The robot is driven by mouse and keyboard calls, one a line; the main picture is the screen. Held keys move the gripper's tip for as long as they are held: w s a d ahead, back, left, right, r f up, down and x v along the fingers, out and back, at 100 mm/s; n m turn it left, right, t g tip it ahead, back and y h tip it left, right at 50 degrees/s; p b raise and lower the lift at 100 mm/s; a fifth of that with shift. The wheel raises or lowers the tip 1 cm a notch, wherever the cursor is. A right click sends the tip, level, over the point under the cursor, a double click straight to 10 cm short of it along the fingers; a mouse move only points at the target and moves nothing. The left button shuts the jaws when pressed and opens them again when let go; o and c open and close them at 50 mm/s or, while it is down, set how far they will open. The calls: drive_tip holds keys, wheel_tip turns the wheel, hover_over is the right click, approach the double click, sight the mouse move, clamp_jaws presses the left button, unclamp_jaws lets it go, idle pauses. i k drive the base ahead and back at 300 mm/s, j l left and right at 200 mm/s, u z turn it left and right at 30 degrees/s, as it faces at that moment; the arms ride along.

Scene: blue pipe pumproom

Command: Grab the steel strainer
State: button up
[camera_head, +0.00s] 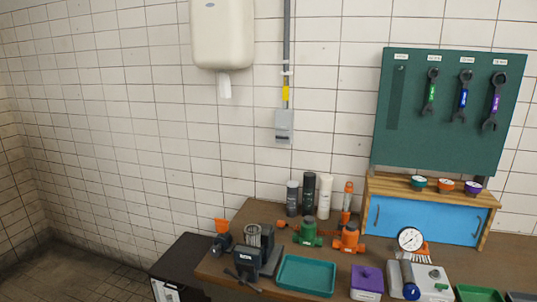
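A small grey metal cylinder with a ribbed or mesh-like side (253,235), which looks like the steel strainer, stands near the left end of the workbench (236,213). It is just behind a dark bench vise (246,259), which hides its lower part. I cannot tell whether it touches the vise. My gripper is not in view.
A teal tray (305,275) lies right of the vise. Green (307,233) and orange (348,238) valve bodies stand behind it, with several bottles (309,194) near the wall. A purple box (367,281) and a pressure gauge (410,239) are further right.

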sight(253, 232)
drive_tip(key=i+l+u, duration=0.7)
drive_tip(key=i+l, duration=0.35)
